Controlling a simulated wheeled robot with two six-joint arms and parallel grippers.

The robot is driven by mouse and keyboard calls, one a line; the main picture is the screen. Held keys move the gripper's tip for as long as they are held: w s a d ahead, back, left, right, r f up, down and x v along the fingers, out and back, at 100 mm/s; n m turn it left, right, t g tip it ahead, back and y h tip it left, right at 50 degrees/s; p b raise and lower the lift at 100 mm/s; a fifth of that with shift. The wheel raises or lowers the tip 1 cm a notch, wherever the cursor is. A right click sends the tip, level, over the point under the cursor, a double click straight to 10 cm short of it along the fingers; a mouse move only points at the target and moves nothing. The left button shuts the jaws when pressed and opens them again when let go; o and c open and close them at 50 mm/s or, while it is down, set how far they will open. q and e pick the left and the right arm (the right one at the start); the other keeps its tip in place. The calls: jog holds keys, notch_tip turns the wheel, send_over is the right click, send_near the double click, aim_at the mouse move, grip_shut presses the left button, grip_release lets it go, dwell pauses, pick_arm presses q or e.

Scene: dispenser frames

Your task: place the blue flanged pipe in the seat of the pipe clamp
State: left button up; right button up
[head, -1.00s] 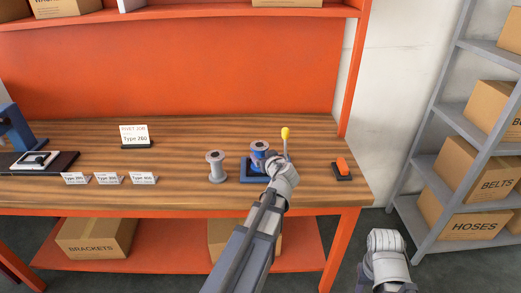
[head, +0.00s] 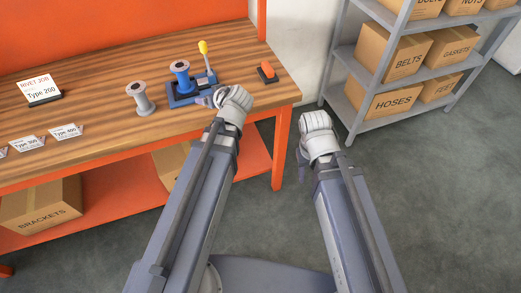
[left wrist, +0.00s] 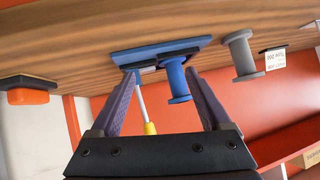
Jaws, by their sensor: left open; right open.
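The blue flanged pipe (head: 181,78) stands upright at the blue pipe clamp (head: 185,99) on the bench; its lower end is partly hidden by the clamp. The clamp's yellow-tipped lever (head: 206,56) stands up behind it. My left gripper (head: 207,99) is open just in front of the clamp, apart from the pipe in the head view. In the inverted left wrist view the blue pipe (left wrist: 175,82) shows beyond and between my spread left fingers (left wrist: 160,76). My right gripper (head: 302,165) is open, off the bench to the right, with its fingers pointing down.
A grey flanged spool (head: 140,100) stands left of the clamp. An orange-topped block (head: 267,71) lies near the bench's right end. Type cards (head: 40,90) stand at left. A grey shelf (head: 350,100) with boxes stands right, past open floor.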

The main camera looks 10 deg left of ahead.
pick_arm(q)
jog(key=s+d+f+m+g+h, duration=0.3)
jog(key=s+d, duration=0.5)
jog(key=d, duration=0.3)
jog(key=s+d+f+m+g+h, duration=0.3)
jog(key=s+d+f+m, duration=0.3)
jog(key=d, duration=0.6)
jog(key=s+m+g, duration=0.1)
jog(key=s+m, duration=0.1)
jog(key=s, duration=0.1)
jog(key=shift+h, duration=0.4)
jog(key=shift+c, duration=0.2)
